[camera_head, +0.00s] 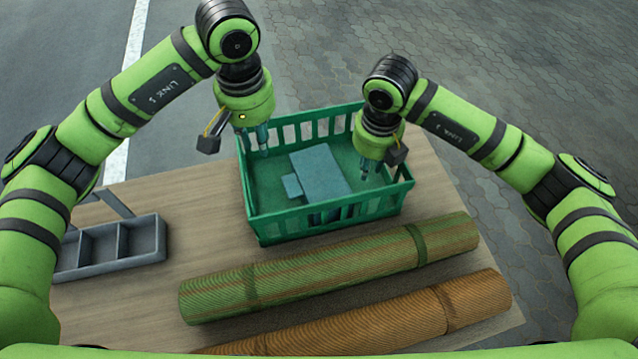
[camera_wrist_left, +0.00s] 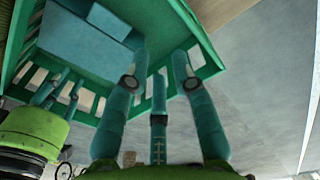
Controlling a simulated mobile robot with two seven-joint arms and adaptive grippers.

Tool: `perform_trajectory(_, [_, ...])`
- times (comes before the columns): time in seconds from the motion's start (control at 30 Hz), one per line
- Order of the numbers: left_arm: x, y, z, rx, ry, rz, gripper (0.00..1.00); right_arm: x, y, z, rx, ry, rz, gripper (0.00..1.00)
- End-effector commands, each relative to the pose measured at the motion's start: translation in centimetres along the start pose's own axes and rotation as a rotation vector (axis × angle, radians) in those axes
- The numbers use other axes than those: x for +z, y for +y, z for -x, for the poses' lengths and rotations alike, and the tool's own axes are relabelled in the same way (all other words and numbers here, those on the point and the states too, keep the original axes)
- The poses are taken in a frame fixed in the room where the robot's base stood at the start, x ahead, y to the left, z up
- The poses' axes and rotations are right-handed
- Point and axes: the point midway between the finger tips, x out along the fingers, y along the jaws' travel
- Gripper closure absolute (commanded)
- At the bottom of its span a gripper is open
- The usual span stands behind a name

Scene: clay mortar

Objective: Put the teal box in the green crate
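The teal box (camera_head: 322,172) lies inside the green crate (camera_head: 330,228), near its middle, with a smaller teal block-like part (camera_head: 292,186) at its left side. The crate has slatted walls. The left wrist view also shows the box (camera_wrist_left: 75,38) within the crate's rim (camera_wrist_left: 208,62). My left gripper (camera_head: 258,142) is at the crate's back left wall, its fingers spread and empty; they show apart in the left wrist view (camera_wrist_left: 160,85). My right gripper (camera_head: 378,172) is over the crate's right side, fingers apart, right of the box, with no visible contact.
A grey divided tray with a handle (camera_head: 112,244) stands on the wooden table (camera_head: 195,205) left of the crate. A green rolled mat (camera_head: 330,266) and an orange-brown rolled mat (camera_head: 385,318) lie in front of the crate. Paving surrounds the table.

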Motion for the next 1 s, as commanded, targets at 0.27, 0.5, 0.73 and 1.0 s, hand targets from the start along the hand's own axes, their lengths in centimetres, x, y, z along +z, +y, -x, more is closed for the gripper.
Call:
perform_trajectory(0.27, [0.0,0.0,2.8,-0.001,-0.001,0.000,0.74,0.0,0.0,0.2,0.001,-0.001,0.000,0.74])
perform_trajectory(0.5, [0.0,0.0,2.9,-0.001,-0.001,0.000,0.74,0.1,0.0,3.9,0.002,-0.005,0.001,0.74])
perform_trajectory(0.73, [0.0,0.0,2.9,-0.001,-0.001,0.000,0.74,0.1,0.0,8.7,0.001,-0.004,0.001,0.74])
perform_trajectory(1.0, [0.0,0.0,2.8,-0.001,-0.001,0.000,0.74,0.0,0.0,11.8,0.000,-0.001,0.001,0.74])
